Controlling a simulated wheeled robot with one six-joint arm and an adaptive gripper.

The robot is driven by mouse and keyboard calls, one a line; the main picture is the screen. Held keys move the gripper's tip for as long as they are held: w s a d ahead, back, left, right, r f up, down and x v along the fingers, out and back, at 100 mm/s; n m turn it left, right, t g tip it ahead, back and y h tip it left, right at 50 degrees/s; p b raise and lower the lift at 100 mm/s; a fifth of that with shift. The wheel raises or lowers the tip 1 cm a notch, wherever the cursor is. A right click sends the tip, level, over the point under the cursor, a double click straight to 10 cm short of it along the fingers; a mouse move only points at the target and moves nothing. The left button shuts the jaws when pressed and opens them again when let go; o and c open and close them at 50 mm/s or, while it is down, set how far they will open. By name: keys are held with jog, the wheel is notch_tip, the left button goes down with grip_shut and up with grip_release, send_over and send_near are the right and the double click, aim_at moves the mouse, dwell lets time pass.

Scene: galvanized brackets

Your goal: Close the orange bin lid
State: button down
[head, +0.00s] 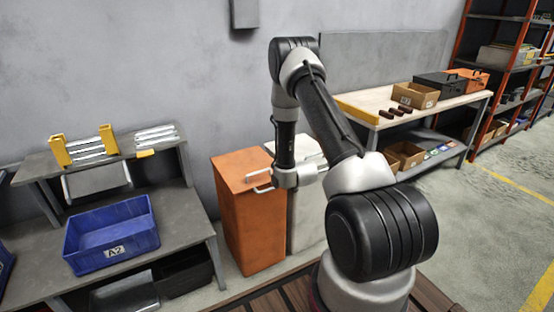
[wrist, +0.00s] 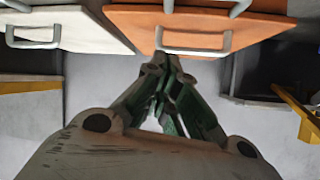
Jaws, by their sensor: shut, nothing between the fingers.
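The orange bin (head: 252,225) stands on the floor by the wall. Its orange lid (head: 240,163) looks flat on top of the bin, with no gap that I can make out. A pale bar handle (head: 262,180) sticks out at its front. In the wrist view, the orange lid (wrist: 195,28) and its handle (wrist: 193,47) fill the upper middle. My gripper (wrist: 163,75) is shut and empty, its fingertips just below the handle in the picture and seemingly apart from it. In the head view I cannot make out the fingers near the bin.
A white bin (head: 308,215) stands right beside the orange one, partly behind my arm; its lid (wrist: 75,28) has a similar handle. A bench with a blue crate (head: 110,235) is at left. A workbench (head: 365,100) is at right. Floor at far right is clear.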

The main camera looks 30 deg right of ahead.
notch_tip(320, 180, down, 10)
jog(key=s, duration=0.1)
jog(key=shift+s, duration=0.3)
dwell(0.3)
